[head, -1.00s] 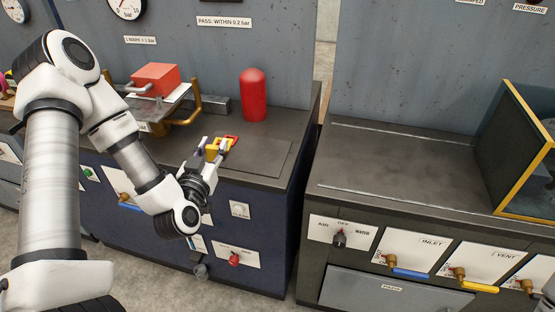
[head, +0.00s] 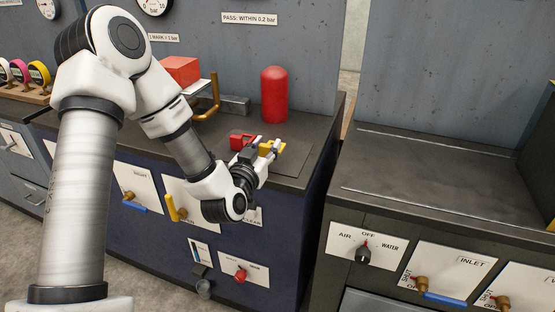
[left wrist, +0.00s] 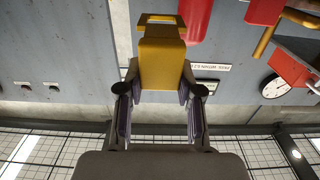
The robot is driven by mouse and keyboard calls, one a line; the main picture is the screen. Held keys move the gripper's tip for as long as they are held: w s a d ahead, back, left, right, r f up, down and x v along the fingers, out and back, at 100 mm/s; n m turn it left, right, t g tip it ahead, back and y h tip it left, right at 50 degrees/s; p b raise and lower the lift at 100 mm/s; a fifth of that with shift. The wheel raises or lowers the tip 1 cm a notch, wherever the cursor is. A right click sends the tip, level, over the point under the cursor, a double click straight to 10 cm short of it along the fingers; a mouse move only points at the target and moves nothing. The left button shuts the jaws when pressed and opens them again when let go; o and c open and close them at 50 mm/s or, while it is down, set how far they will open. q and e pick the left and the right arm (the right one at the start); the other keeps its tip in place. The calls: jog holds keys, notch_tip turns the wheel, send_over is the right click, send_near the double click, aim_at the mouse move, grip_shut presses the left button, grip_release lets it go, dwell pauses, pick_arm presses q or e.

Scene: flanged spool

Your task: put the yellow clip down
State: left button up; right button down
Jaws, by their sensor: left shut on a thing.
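The yellow clip (head: 272,149) is between the fingers of my left gripper (head: 264,150), just above the dark bench top by the front right of the blue cabinet. In the left wrist view the yellow clip (left wrist: 162,62) sits between both fingertips of my left gripper (left wrist: 161,85), its looped end pointing away from the palm. Whether its underside touches the bench is hidden. A red piece (head: 242,140) lies just left of the clip, partly behind the gripper. My right gripper is not in view.
A red cylinder (head: 274,95) with a domed top stands behind the clip. A red block (head: 181,70) and brass pipe (head: 208,98) are to the left. A flat dark panel (head: 294,163) on the bench top is bare at right. A gap separates the right-hand bench (head: 430,175).

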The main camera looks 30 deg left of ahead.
pick_arm(q)
send_over(278, 161)
jog(key=shift+s+d+f+b, duration=0.1)
jog(key=shift+s+f+b, duration=0.05)
jog(key=shift+f+b, duration=0.2)
notch_tip(278, 161, down, 4)
jog(key=b, duration=0.3)
jog(key=shift+r, duration=0.25)
jog(key=o, duration=0.9)
